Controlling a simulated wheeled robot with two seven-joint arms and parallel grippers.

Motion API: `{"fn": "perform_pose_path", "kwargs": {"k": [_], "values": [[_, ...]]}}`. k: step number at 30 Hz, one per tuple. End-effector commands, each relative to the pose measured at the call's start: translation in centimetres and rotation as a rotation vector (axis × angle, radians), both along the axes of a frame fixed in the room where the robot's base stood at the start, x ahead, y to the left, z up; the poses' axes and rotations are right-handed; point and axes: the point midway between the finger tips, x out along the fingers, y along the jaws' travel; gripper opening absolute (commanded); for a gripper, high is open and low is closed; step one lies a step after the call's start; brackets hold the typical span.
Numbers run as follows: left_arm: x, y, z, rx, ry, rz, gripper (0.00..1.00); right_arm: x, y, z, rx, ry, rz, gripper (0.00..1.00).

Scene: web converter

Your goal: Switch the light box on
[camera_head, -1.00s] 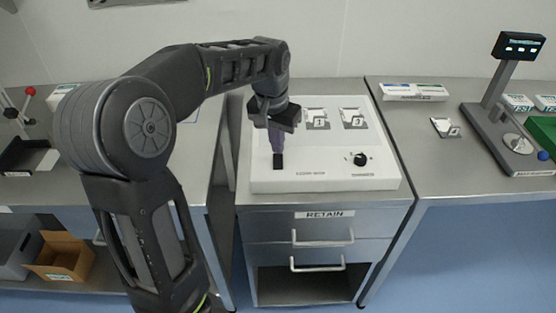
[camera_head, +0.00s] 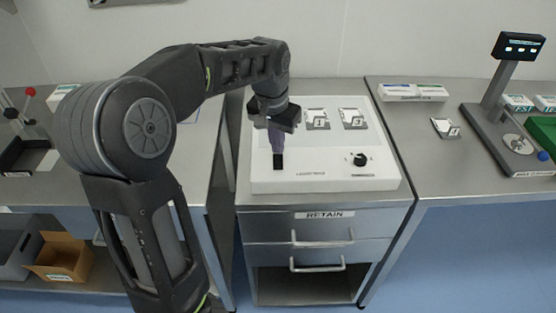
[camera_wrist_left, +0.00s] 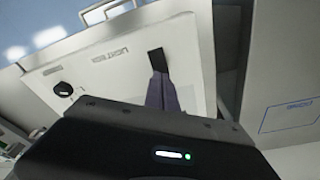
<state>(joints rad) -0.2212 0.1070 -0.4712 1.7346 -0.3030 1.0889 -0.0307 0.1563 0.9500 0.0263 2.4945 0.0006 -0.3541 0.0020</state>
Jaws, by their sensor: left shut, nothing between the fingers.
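The light box (camera_head: 330,177) is a flat white unit on the middle steel cabinet. A black rocker switch (camera_head: 278,161) sits at its front left, and a black knob (camera_head: 357,159) at its front right. My left gripper (camera_head: 277,152) is shut and empty, pointing down with its purple-grey fingertips at the switch. In the left wrist view the fingertips (camera_wrist_left: 160,78) meet the near end of the black switch (camera_wrist_left: 157,59); I cannot tell whether they press it. The knob (camera_wrist_left: 63,89) also shows there. No clear glow shows on the box. My right gripper is out of view.
A drawer labelled RETAIN (camera_head: 322,228) is below. On the right bench stand a display post (camera_head: 500,85) and another card (camera_head: 445,128). A cardboard box (camera_head: 62,257) sits on the lower left shelf.

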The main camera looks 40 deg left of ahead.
Motion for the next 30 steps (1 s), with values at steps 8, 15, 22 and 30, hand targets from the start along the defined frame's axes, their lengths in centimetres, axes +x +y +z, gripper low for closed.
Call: {"fn": "perform_pose_path", "kwargs": {"k": [8,15,22,30], "values": [[0.00,0.00,0.00,0.000,0.000,0.000,0.00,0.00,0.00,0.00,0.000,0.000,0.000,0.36],[0.00,0.00,-0.01,0.000,0.000,0.000,0.00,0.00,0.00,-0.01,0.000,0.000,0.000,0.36],[-0.01,0.01,-0.27,0.000,0.000,0.000,0.00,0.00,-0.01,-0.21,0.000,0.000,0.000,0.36],[-0.01,0.01,-0.70,0.000,0.000,0.000,0.00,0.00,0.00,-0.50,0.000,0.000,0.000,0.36]]}}
